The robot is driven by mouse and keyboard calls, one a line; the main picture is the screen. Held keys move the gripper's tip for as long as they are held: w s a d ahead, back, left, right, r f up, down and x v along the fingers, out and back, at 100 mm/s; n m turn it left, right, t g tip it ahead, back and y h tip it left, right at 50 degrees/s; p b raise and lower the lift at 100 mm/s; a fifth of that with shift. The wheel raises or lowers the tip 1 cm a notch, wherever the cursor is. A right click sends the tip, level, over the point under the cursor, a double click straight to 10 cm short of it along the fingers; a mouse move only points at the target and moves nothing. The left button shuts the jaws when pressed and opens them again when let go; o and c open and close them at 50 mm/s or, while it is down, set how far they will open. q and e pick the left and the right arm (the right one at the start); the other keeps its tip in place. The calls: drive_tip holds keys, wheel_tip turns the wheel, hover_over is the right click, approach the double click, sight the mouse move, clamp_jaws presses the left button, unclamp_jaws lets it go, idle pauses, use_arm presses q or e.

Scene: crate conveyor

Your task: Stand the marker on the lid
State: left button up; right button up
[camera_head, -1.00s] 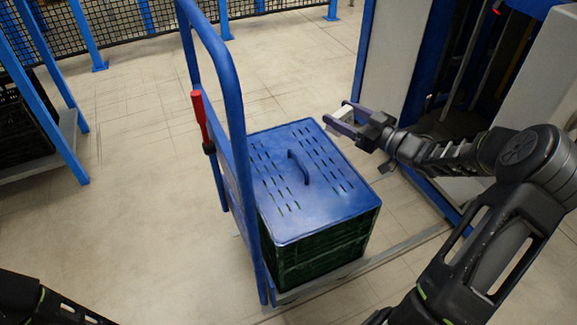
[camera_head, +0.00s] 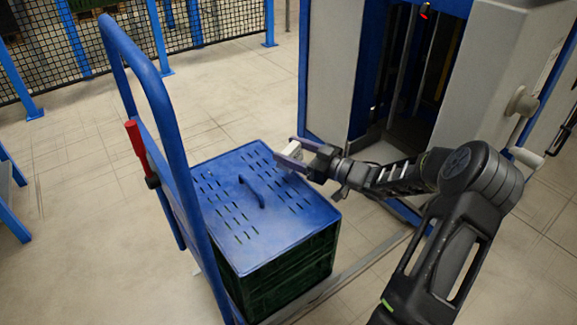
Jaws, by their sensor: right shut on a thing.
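The blue slotted lid (camera_head: 300,207) with a raised handle (camera_head: 253,192) covers a dark green crate (camera_head: 290,279) on a trolley. My right gripper (camera_head: 286,154) is shut on a small pale block-like thing (camera_head: 293,150), apparently the marker. The fingers hide part of it. The gripper reaches in from the right and appears above the lid's far right edge. The gap between the held thing and the lid is hard to judge. The top of the lid is clear apart from its handle. My left gripper is out of view.
The trolley's tall blue push bar (camera_head: 178,120) rises at the crate's left, with a red-handled part (camera_head: 136,138) on it. A grey and blue machine cabinet (camera_head: 333,70) stands behind my right arm. Open floor (camera_head: 90,230) lies to the left.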

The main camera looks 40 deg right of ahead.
drive_tip(key=shift+f+b, duration=0.9)
drive_tip(key=shift+f, duration=0.9)
drive_tip(key=shift+f, duration=0.1)
drive_tip(key=o, duration=1.4)
drive_tip(key=shift+c, duration=0.2)
